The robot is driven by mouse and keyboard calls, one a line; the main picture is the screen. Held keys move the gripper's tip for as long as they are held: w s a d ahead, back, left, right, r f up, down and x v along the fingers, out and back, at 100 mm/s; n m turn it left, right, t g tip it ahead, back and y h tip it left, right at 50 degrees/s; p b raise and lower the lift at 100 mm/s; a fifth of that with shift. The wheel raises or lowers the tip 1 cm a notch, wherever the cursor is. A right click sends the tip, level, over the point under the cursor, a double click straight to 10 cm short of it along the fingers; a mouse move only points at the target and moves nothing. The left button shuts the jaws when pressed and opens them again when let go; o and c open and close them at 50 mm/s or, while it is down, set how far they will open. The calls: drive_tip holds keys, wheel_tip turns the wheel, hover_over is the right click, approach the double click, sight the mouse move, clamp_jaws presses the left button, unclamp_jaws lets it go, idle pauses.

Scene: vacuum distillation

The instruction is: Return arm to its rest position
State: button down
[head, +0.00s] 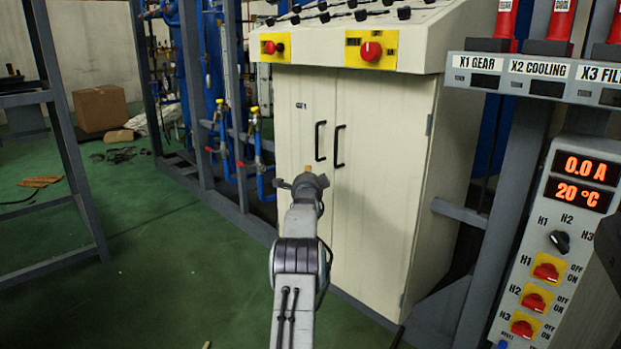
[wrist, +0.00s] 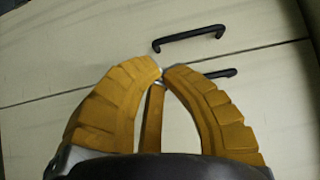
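My arm reaches forward from the bottom middle of the head view, in front of the beige control cabinet (head: 385,180). My gripper (head: 318,179) is at its far end, small and partly hidden by the wrist, before the cabinet doors. In the wrist view the orange ribbed fingers of my gripper (wrist: 162,70) curve together and their tips meet or nearly meet. Nothing shows held between them. The two black door handles (wrist: 190,38) lie beyond the fingertips; the lower one is partly covered by a finger. I cannot tell the exact distance to the doors.
A panel with red switches and a lit display (head: 580,180) stands close on the right. Blue pipes with yellow-topped valves (head: 256,150) and a grey frame (head: 195,80) stand left of the cabinet.

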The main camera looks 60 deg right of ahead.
drive_tip(key=shift+w+a, duration=0.2)
drive_tip(key=shift+a, duration=0.15)
